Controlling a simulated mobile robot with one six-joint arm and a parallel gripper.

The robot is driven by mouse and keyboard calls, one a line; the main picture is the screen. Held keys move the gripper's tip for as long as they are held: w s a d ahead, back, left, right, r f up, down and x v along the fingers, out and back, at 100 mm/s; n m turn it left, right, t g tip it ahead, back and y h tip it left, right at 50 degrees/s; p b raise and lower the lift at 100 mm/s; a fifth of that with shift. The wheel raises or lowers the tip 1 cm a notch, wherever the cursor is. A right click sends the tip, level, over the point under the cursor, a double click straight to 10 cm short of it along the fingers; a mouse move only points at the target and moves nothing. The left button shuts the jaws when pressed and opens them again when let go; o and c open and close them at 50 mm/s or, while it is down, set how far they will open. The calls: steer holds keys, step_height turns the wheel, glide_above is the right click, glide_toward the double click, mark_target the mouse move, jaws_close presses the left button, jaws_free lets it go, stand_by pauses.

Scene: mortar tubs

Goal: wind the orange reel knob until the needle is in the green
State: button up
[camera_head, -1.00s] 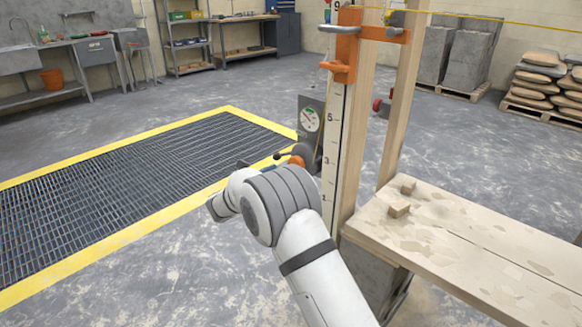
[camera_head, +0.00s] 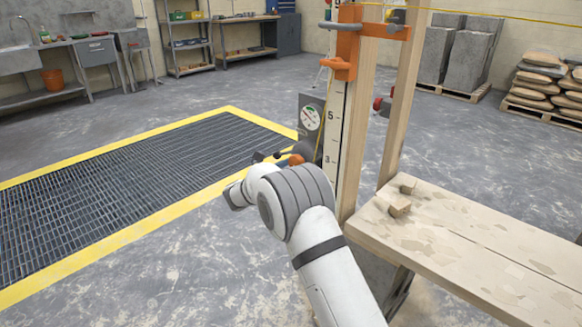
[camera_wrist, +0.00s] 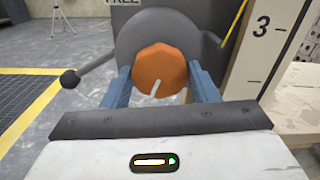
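The orange reel knob (camera_wrist: 160,68) is faceted, has a white mark, and sits in front of a round grey plate (camera_wrist: 150,30). My gripper (camera_wrist: 159,68) faces it squarely, one blue-grey finger on each side. The fingertips are very close to the knob's sides; whether they press on it I cannot tell.
A dark ball-ended lever (camera_wrist: 70,78) sticks out left of the reel. A numbered scale board (camera_wrist: 262,40) stands close on the right, on a timber post. A wooden bench (camera_head: 470,240) is at the right. Yellow-edged floor grating (camera_head: 120,180) lies left.

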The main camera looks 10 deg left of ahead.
steer(key=shift+c, duration=1.4)
steer(key=shift+a, duration=0.25)
steer(key=shift+c, duration=0.6)
steer(key=shift+d, duration=0.15)
steer(key=shift+m+b, duration=0.3)
steer(key=shift+b, duration=0.05)
steer(key=shift+m+b, duration=4.75)
steer(key=shift+m, duration=0.75)
steer(key=shift+r, duration=0.1)
